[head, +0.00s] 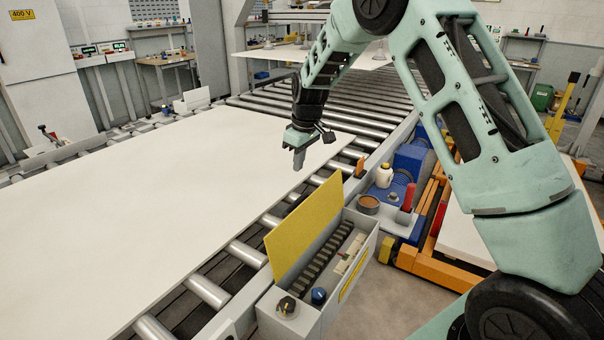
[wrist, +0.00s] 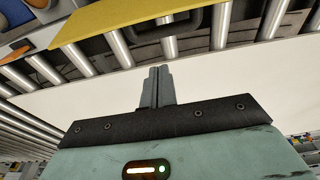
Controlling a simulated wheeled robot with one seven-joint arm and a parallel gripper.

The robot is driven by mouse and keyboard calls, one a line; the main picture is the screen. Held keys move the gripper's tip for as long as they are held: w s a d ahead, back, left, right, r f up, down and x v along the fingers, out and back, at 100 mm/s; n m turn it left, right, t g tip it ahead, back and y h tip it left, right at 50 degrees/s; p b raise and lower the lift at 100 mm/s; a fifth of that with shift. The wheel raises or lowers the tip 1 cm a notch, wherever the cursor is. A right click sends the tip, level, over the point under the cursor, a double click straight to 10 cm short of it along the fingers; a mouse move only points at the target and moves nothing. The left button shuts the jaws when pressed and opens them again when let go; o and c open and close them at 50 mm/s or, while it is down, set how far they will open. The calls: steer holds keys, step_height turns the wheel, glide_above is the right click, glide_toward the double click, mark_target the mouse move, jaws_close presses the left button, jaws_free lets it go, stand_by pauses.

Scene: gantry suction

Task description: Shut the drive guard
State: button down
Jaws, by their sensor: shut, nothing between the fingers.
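The drive guard is a yellow panel (head: 304,227) standing raised, tilted back, along the roller side of a grey drive box (head: 327,318). The box is open and shows a dark toothed chain or belt (head: 318,258) inside. In the wrist view the yellow panel (wrist: 140,18) crosses the top edge. My gripper (head: 299,160) points down above the conveyor's near edge, beyond the far end of the guard, and does not touch it. Its fingers also show in the wrist view (wrist: 157,85), pressed together and empty.
A large white board (head: 150,190) lies on the conveyor rollers (head: 243,253). Beside the box are a brown tin (head: 369,202), a white bottle (head: 384,174) and a red-handled tool (head: 408,197).

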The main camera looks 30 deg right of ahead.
steer(key=p, duration=0.2)
glide_above(301, 201)
steer(key=w+a, duration=0.1)
steer(key=w, duration=0.1)
step_height(301, 201, down, 8)
steer(key=shift+s+d+f+p, duration=0.15)
steer(key=shift+s+f+p, duration=0.15)
steer(key=shift+p, duration=0.15)
steer(key=shift+s+d+r+p, duration=0.15)
steer(key=shift+s+d+p, duration=0.1)
steer(key=shift+s, duration=0.3)
steer(key=shift+s+d+r+p, duration=0.15)
steer(key=shift+s+d, duration=0.1)
steer(key=shift+s, duration=0.3)
steer(key=shift+s+d+f, duration=0.15)
steer(key=shift+s+d, duration=0.05)
steer(key=shift+s, duration=0.2)
